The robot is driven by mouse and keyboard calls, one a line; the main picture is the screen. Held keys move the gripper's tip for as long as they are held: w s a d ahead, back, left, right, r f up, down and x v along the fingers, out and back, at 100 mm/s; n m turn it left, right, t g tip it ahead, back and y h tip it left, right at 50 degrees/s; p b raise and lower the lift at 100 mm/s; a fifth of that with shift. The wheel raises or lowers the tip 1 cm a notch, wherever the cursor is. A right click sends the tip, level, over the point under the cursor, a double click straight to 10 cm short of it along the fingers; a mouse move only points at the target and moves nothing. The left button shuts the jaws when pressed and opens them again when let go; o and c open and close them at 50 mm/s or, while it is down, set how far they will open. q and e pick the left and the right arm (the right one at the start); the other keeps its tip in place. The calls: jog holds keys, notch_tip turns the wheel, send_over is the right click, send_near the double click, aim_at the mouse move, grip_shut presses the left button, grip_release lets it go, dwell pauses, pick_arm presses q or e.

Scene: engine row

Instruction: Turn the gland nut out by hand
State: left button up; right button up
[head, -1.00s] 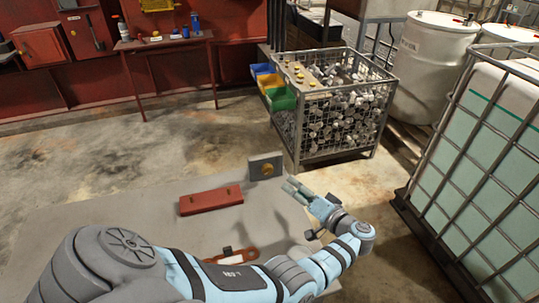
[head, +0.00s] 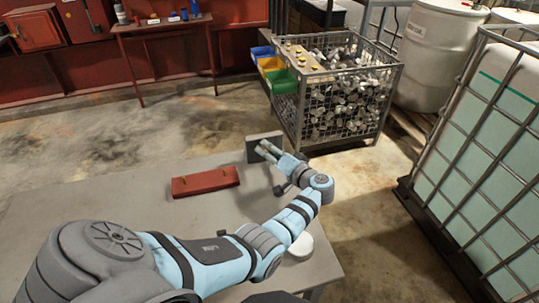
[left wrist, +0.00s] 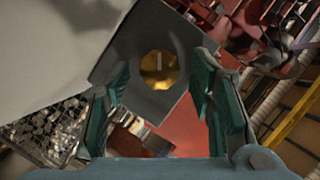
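The gland nut (left wrist: 159,70) is a round brass piece set in the face of an upright grey plate (left wrist: 136,37). In the head view this plate (head: 253,154) stands at the far edge of the grey bench, and my gripper covers the nut. My left gripper (head: 266,149) is in front of the plate, pointing at it. In the left wrist view its two teal fingers (left wrist: 162,72) are spread, with the nut showing between and beyond them. I cannot tell whether a finger touches the nut. My right gripper is out of view.
A red block (head: 205,182) lies on the bench (head: 110,215) left of the plate. A white round thing (head: 300,248) is by my left forearm. A wire-mesh bin of metal parts (head: 340,95) stands behind. A caged tank (head: 490,150) stands at right.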

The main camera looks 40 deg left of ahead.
pick_arm(q)
jog(key=c, duration=1)
jog(key=shift+r+p, duration=0.15)
jog(key=shift+p, duration=0.45)
jog(key=n+p, duration=0.1)
jog(key=p, duration=0.1)
jog(key=n+h+p, duration=0.1)
jog(key=p, duration=0.2)
jog(key=n+t+h+p, duration=0.1)
jog(key=p, duration=0.1)
jog(key=shift+s+r+n, duration=0.2)
jog(key=shift+r+n, duration=0.05)
jog(key=shift+n, duration=0.05)
jog(key=shift+a+f+n+t+h+p, duration=0.1)
jog(key=shift+f+n+t+h+p, duration=0.15)
jog(key=shift+n+t+p, duration=0.7)
jog(key=shift+g+p, duration=0.3)
jog(key=shift+g, duration=0.15)
jog(key=o, duration=1.1)
jog(key=shift+a, duration=0.1)
jog(key=shift+o, duration=0.2)
jog(key=shift+m, duration=0.25)
